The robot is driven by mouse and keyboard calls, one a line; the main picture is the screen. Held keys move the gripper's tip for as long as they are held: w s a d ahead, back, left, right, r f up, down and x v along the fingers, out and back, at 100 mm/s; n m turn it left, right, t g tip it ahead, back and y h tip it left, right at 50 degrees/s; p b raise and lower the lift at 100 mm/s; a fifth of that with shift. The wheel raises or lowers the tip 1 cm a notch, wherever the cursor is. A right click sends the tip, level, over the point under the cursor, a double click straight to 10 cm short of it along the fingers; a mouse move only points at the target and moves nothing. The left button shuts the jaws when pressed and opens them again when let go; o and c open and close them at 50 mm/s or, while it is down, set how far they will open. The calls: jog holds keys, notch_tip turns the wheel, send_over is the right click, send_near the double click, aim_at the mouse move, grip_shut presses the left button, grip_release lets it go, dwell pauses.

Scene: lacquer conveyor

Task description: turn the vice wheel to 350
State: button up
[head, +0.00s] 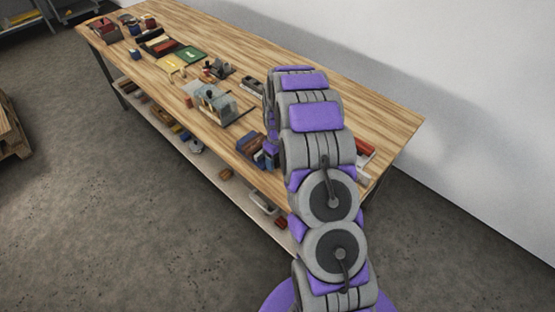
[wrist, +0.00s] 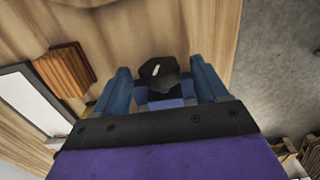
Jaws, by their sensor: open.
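In the wrist view a dark, faceted wheel (wrist: 158,74) with a short white mark on its top sits over a blue body, which I take to be the vice (wrist: 165,103). The mark points up and slightly right in the picture. My gripper (wrist: 160,66) is open, with one blue finger left of the wheel and one right of it. Whether either finger touches the wheel I cannot tell. The lower part of the vice is hidden behind my gripper. In the head view my arm hides the gripper and the wheel.
The long wooden bench (head: 390,112) stands against a white wall. A clear-sided box (head: 213,104), a green board (head: 190,54) and several small items stand along it. In the wrist view an orange-brown block (wrist: 66,68) and a pale framed panel (wrist: 30,100) lie to the left.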

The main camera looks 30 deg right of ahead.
jog(key=shift+f, duration=0.1)
jog(key=c, duration=1)
jog(key=shift+c, duration=0.2)
jog(key=shift+w+y, duration=0.1)
jog(key=shift+y, duration=0.2)
jog(key=shift+w+d+y+p, duration=0.1)
jog(key=shift+d+y+p, duration=0.1)
jog(key=shift+y+p, duration=0.25)
jog(key=shift+d+g+y, duration=0.15)
jog(key=shift+g+y, duration=0.35)
jog(key=shift+y, duration=0.15)
jog(key=y+b, duration=0.1)
jog(key=g+y+b, duration=0.1)
jog(key=y+b, duration=0.1)
jog(key=y, duration=0.1)
jog(key=shift+d+f, duration=0.3)
jog(key=shift+f, duration=0.05)
jog(key=shift+g+y, duration=0.4)
jog(key=shift+y, duration=0.1)
jog(key=shift+b, duration=0.4)
